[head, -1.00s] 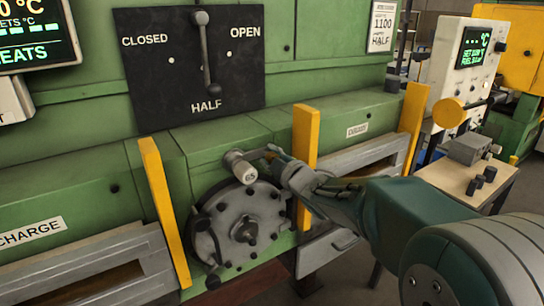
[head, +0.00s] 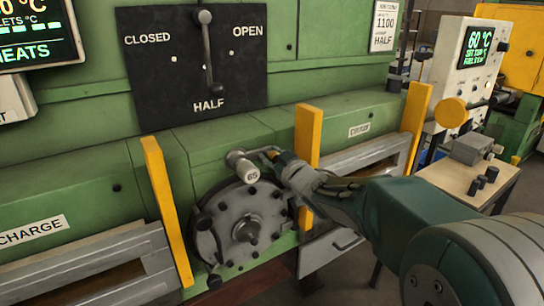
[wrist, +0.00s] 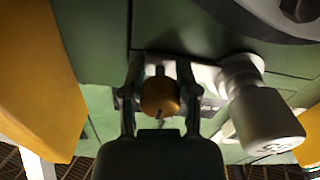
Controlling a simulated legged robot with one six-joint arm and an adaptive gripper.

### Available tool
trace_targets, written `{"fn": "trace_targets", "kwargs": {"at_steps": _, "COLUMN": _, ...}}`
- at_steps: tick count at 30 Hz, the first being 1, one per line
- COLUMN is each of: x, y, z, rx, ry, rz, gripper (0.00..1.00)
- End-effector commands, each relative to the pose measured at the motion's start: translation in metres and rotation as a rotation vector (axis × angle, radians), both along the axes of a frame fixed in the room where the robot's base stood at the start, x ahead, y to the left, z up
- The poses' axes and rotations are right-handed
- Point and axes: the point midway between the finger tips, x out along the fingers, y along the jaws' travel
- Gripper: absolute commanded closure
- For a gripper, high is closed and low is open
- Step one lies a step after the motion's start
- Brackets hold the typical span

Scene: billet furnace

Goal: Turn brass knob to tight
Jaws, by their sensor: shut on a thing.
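The brass knob (wrist: 160,97) is a small round ball with a dark slot, seen between my two fingers in the wrist view. My gripper (wrist: 159,100) is shut on it, one finger on each side. In the head view my gripper (head: 283,160) is at the pale metal fitting above the round grey flange. A small orange-brown patch shows at the fingertips there, mostly hidden by my fingers. A white cylinder marked 65 (head: 247,172) sits just left of my gripper, apart from it; it also shows at the right in the wrist view (wrist: 262,122).
Yellow posts stand close to my gripper on the right (head: 308,140) and further left (head: 165,210). The round bolted flange (head: 240,225) is below. A lever on a black plate (head: 190,65) points to HALF. A control box (head: 480,60) stands at right.

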Motion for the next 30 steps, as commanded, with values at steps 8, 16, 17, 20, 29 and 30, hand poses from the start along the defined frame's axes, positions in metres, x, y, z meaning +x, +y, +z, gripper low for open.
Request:
{"fn": "trace_targets", "kwargs": {"at_steps": 8, "x": -0.0004, "y": 0.0000, "z": 0.0000, "rx": 0.039, "ry": 0.026, "rz": 0.002, "gripper": 1.00}}
{"fn": "trace_targets", "kwargs": {"at_steps": 16, "x": -0.0003, "y": -0.0005, "z": -0.0006, "rx": 0.041, "ry": 0.028, "rz": 0.001, "gripper": 1.00}}
{"fn": "trace_targets", "kwargs": {"at_steps": 17, "x": -0.0003, "y": -0.0005, "z": -0.0006, "rx": 0.041, "ry": 0.028, "rz": 0.001, "gripper": 1.00}}
{"fn": "trace_targets", "kwargs": {"at_steps": 20, "x": -0.0002, "y": -0.0006, "z": -0.0007, "rx": 0.040, "ry": 0.028, "rz": 0.001, "gripper": 0.52}}
{"fn": "trace_targets", "kwargs": {"at_steps": 29, "x": -0.0003, "y": -0.0014, "z": -0.0002, "rx": 0.041, "ry": 0.027, "rz": 0.000, "gripper": 0.52}}
{"fn": "trace_targets", "kwargs": {"at_steps": 30, "x": -0.0010, "y": -0.0021, "z": 0.0000, "rx": 0.041, "ry": 0.027, "rz": -0.001, "gripper": 0.52}}
